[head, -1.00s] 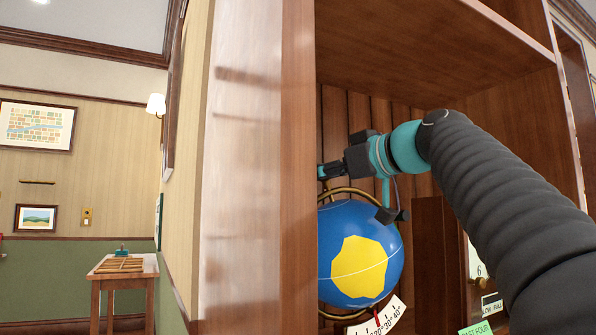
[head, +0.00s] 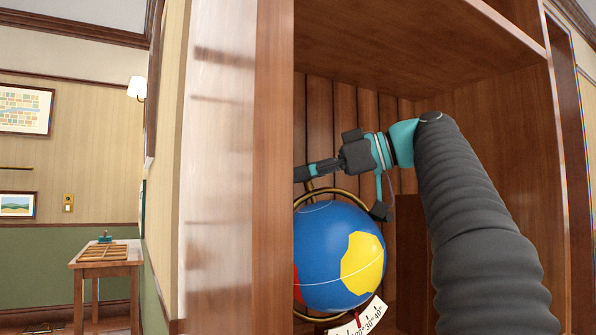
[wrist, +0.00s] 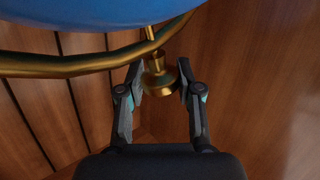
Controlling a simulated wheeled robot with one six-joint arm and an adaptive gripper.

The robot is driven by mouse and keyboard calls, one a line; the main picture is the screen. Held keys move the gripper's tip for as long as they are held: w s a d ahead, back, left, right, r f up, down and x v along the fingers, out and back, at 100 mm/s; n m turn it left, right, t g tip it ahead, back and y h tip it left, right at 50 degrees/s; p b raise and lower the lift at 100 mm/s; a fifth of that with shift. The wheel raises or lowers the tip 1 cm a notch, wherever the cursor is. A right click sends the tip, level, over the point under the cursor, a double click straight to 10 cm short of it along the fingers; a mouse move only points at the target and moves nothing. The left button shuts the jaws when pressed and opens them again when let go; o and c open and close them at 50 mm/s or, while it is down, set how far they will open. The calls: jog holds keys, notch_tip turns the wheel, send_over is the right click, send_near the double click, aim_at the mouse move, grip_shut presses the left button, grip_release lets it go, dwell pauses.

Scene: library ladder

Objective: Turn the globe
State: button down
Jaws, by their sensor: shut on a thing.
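The globe (head: 325,270) stands in a wooden shelf bay, blue with a yellow patch (head: 361,268) at its right and a sliver of red at its left edge. A brass ring (head: 340,193) arches around it. My gripper (wrist: 162,75) is at the brass knob (wrist: 160,82) on the globe's axis pin, one finger on each side, shut on it. In the head view my gripper's fingertips are partly hidden by the bay's side post.
The bay's left post (head: 272,150) stands close beside the globe and gripper. The shelf board (head: 400,40) lies above my arm, and the right wall (head: 510,150) is behind it. A small table (head: 110,262) stands far left.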

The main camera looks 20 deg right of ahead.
dwell(0.4)
jog(key=c, duration=0.8)
grip_release()
jog(key=shift+o, duration=0.2)
jog(key=shift+d, duration=0.1)
jog(key=v, duration=1.1)
jog(key=shift+d, duration=0.4)
jog(key=shift+s+r, duration=0.1)
jog(key=shift+s, duration=0.1)
